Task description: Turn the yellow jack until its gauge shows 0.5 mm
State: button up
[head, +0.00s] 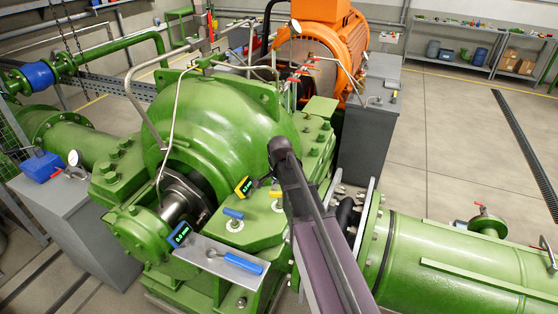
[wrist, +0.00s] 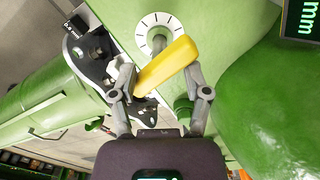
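The yellow jack (head: 276,194) has a yellow bar handle above a pale ring with dark marks. It stands on the green casing flange in the head view. In the wrist view its handle (wrist: 166,66) lies diagonally between the two fingers of my gripper (wrist: 160,80). The fingers are spread apart, one on each side; the left one is close to the handle's lower end, and I cannot tell whether they touch. The yellow-framed gauge (head: 243,186) stands just left of the jack; its digits are too small to read. In the wrist view a gauge display (wrist: 300,18) shows only "mm".
A blue-handled jack (head: 233,213) and a blue-framed gauge (head: 180,235) are nearby on the left. A grey shelf (head: 215,256) holds a blue-handled tool (head: 244,263). Thin bent pipes (head: 150,115) rise over the green casing (head: 225,125). A large green pipe (head: 450,255) lies to the right.

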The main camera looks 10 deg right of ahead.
aim_at(280, 192)
jog(key=n, duration=0.5)
jog(key=shift+n, duration=0.3)
jog(key=n, duration=0.5)
jog(key=shift+n, duration=0.3)
jog(key=n, duration=1.1)
jog(key=shift+r+n, duration=0.15)
jog(key=shift+n, duration=0.25)
notch_tip(280, 192, up, 14)
jog(key=p, duration=1.3)
jog(key=shift+f+p, duration=0.25)
jog(key=shift+p, duration=0.15)
jog(key=shift+m, duration=0.3)
